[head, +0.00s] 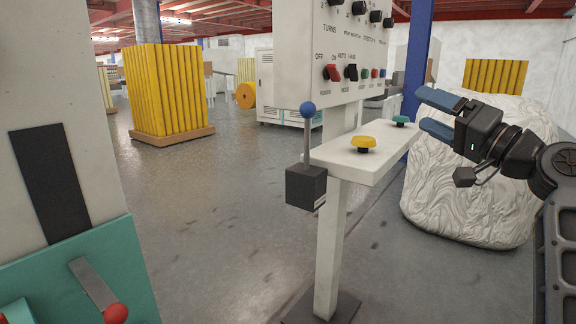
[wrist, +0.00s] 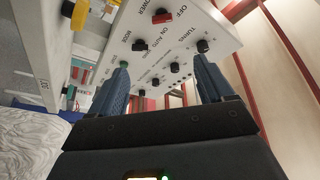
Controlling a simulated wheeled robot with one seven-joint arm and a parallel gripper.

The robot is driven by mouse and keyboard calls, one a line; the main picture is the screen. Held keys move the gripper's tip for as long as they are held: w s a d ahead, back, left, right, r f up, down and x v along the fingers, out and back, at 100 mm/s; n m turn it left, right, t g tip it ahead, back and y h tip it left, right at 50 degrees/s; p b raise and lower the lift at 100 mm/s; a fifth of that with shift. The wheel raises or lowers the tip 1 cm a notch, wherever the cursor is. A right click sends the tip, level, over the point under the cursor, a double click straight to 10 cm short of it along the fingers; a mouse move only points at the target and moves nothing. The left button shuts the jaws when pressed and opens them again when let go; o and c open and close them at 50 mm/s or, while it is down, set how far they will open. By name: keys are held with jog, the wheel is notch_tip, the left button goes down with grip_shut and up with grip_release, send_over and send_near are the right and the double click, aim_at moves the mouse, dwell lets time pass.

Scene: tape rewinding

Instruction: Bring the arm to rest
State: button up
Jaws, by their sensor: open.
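My gripper (head: 428,112) is at the right of the head view, at the end of my arm. Its two blue fingers are apart, with nothing between them. They point left, near the far right end of the white shelf (head: 345,160) with the yellow button (head: 363,143) and the green button (head: 401,120). In the head view the fingers overlap the blue post behind; I cannot tell the exact gap to the shelf. In the wrist view, both blue fingers (wrist: 160,88) stand open in front of the control panel (wrist: 165,45), apparently without touching it.
The control panel (head: 345,45) with knobs and switches stands above the shelf. A blue-knobbed lever (head: 307,130) rises from a black box at the shelf's left end. A large white wrapped bale (head: 470,190) is below my gripper. Open floor (head: 215,210) lies left of the stand.

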jog(key=s+f+m+h, duration=0.2)
jog(key=s+f+h, duration=0.25)
jog(key=f, duration=0.85)
jog(key=s+f+m+h, duration=0.25)
jog(key=s+f, duration=0.25)
jog(key=f, duration=0.7)
jog(key=s+a+f+n+g+h, duration=0.15)
jog(key=s+f, duration=0.25)
jog(key=s, duration=0.4)
jog(key=s+f+h, duration=0.2)
jog(key=s+f, duration=0.3)
jog(key=s, duration=0.2)
jog(key=s+f+h, duration=0.1)
jog(key=s+f, duration=0.3)
jog(key=s, duration=0.4)
jog(key=s+a+r+n, duration=0.2)
jog(key=s+r+n, duration=0.1)
jog(key=s, duration=0.8)
jog(key=s+a+r+n, duration=0.15)
jog(key=s+r, duration=0.25)
jog(key=s, duration=0.7)
notch_tip(320, 180, up, 20)
jog(key=n+p, duration=0.1)
jog(key=p, duration=1.9)
jog(key=shift+s+d+g, duration=0.2)
jog(key=shift+s+g, duration=0.1)
jog(key=shift+g, duration=0.05)
jog(key=shift+f+h, duration=0.15)
jog(key=shift+h, duration=0.1)
